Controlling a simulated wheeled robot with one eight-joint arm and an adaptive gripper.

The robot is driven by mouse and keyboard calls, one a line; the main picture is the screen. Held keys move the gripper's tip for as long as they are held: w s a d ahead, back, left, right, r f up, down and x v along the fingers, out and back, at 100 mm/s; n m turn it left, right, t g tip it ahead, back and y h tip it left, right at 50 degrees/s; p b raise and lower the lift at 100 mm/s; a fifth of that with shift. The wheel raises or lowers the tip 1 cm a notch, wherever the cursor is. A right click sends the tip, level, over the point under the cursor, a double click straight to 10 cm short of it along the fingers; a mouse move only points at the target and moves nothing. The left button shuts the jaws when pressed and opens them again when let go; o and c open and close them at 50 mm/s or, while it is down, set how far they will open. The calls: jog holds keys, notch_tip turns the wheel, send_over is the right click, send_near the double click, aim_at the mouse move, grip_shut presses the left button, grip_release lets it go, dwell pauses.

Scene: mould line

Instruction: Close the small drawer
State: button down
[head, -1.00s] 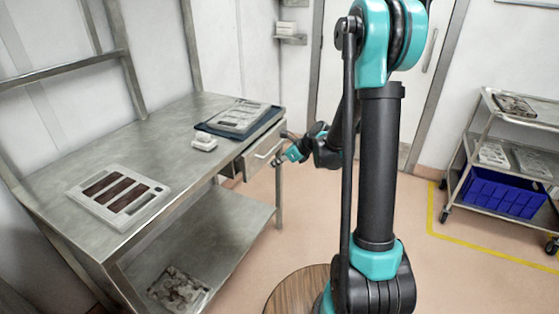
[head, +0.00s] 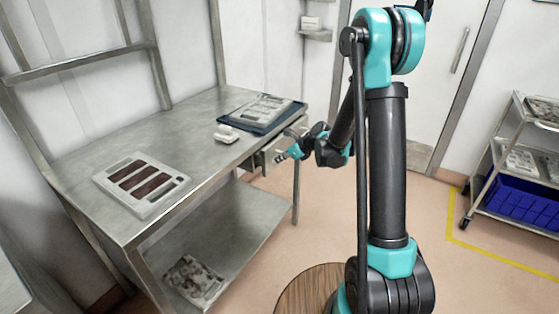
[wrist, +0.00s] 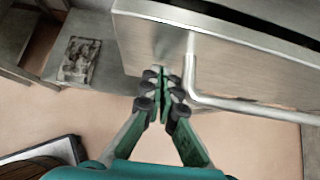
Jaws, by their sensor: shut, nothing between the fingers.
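The small drawer (head: 271,161) hangs under the right end of the steel table. In the head view it stands out a little from the table, with its front partly hidden by my gripper (head: 281,157). The wrist view shows the grey drawer front (wrist: 240,65) close up, with its bent bar handle (wrist: 240,103). My gripper (wrist: 162,78) is shut and empty. Its fingertips are at the lower left of the drawer front, just left of the handle's end. I cannot tell whether they touch the front.
The steel table (head: 185,125) carries a mould with dark bars (head: 142,184), a white item (head: 226,134) and a blue tray (head: 232,118). Its lower shelf (head: 235,235) holds another mould. A trolley with a blue crate (head: 515,200) stands at the right. Floor between is clear.

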aim_at(272, 153)
jog(key=a, duration=0.1)
jog(key=w+a, duration=0.2)
jog(key=a, duration=0.1)
jog(key=shift+w, duration=0.2)
jog(key=shift+a+r, duration=0.1)
